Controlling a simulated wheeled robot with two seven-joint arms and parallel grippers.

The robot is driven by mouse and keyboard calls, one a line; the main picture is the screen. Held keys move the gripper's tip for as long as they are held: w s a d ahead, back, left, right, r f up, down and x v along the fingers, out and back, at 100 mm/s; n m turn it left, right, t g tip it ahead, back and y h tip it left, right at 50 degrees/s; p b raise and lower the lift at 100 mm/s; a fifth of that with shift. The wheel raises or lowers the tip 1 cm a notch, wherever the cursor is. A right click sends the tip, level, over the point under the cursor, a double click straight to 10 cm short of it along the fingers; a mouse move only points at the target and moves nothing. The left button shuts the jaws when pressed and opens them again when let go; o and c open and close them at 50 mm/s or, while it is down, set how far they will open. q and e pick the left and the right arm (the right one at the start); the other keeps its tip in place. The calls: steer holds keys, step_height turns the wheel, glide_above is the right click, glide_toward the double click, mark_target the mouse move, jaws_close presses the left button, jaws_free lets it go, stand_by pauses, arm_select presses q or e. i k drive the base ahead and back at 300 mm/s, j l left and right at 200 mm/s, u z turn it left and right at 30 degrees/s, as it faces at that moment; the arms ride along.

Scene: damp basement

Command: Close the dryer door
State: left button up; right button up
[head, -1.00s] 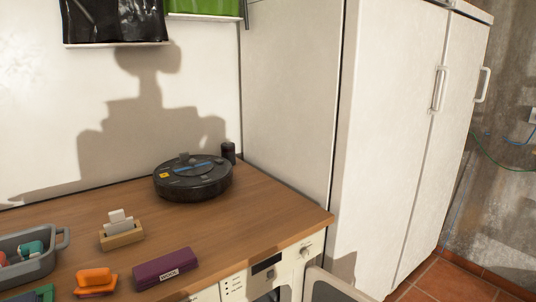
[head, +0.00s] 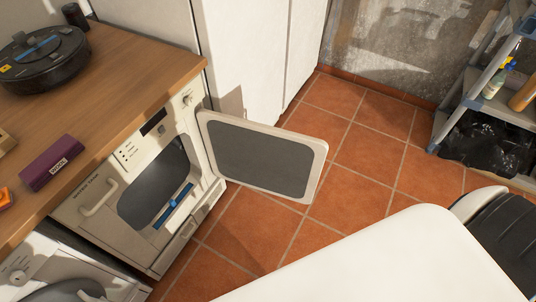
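The dryer (head: 128,152) is a white machine under the wooden worktop, with a dial and a small dark display on its front panel. Its door (head: 262,158) stands wide open, swung out to the right over the floor. The door has a pale rounded frame and a dark grey inner panel. The dark opening of the dryer is exposed, and a blue strip shows at its lower edge. Neither of my grippers is in view.
A second white machine (head: 62,272) stands at the lower left. The worktop (head: 120,75) holds a robot vacuum (head: 42,60) and a purple box (head: 52,163). White cabinets (head: 255,50) stand behind the door. A grey shelf (head: 487,82) is at the right. Tiled floor lies clear beyond the door.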

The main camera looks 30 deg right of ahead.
mark_target(288, 164)
steer(key=l+u, duration=0.15)
steer(key=l, duration=0.3)
steer(key=l+u, duration=0.2)
steer(key=l, duration=0.2)
steer(key=k+l+u, duration=0.15)
steer(key=l, duration=0.3)
steer(key=l+u, duration=0.15)
steer(key=l, duration=0.3)
steer(key=k+l+u, duration=0.2)
steer(key=l, duration=0.2)
steer(key=l+u, duration=0.15)
steer(key=l, duration=0.25)
steer(key=k+l+u, duration=0.15)
steer(key=l, duration=0.2)
steer(key=i+l+u, duration=0.15)
steer(key=l+u, duration=0.2)
steer(key=l, duration=0.4)
steer(key=l+u, duration=0.3)
steer(key=l, duration=0.4)
steer(key=l+u, duration=0.35)
steer(key=l, duration=0.4)
